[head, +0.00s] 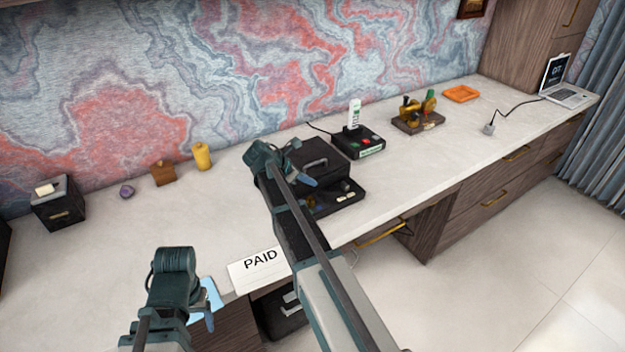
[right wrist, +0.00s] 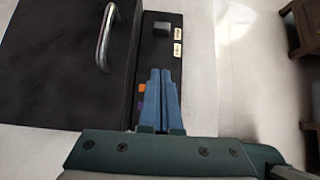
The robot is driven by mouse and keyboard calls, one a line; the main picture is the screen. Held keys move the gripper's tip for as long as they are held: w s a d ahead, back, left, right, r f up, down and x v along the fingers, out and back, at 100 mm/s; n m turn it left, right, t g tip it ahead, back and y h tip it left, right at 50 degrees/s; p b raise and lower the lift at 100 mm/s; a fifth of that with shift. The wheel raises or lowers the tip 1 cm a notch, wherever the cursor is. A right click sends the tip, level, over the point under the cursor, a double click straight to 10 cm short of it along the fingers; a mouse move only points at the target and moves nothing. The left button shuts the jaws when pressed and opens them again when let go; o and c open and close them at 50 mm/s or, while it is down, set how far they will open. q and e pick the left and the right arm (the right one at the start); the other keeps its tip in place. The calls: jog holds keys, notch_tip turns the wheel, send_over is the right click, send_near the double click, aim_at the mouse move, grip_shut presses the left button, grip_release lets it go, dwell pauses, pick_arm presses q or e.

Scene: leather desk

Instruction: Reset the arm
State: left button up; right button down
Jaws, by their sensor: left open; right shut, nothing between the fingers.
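My right arm reaches up across the middle of the head view. My right gripper (head: 304,179) is over the front of a black box with a grey handle (head: 316,162). In the right wrist view the blue fingers of my right gripper (right wrist: 161,75) are shut together with nothing between them. They are over the box's front ledge, beside the dark top (right wrist: 65,70); I cannot tell whether they touch it. My left gripper (head: 207,300) is at the lower left, by the desk's front edge. Its fingers are partly hidden and it looks empty.
A white PAID card (head: 258,264) lies at the desk's front edge. A black phone base (head: 358,143) stands right of the box. A yellow cylinder (head: 202,157), brown block (head: 163,173) and black box (head: 60,205) stand at the back left.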

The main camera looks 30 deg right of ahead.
dwell(0.4)
jog(key=s+a+f+m+y+p, duration=0.1)
jog(key=s+a+m+y, duration=0.3)
jog(key=s+a, duration=0.9)
jog(key=s+a+f+m+y+p, duration=0.2)
jog(key=s+a+m, duration=0.9)
jog(key=a, duration=0.7)
jog(key=s+y, duration=0.1)
jog(key=s, duration=0.1)
jog(key=shift+s+f+g+y, duration=0.15)
jog(key=shift+s+g+y, duration=0.2)
jog(key=shift+g+y, duration=0.05)
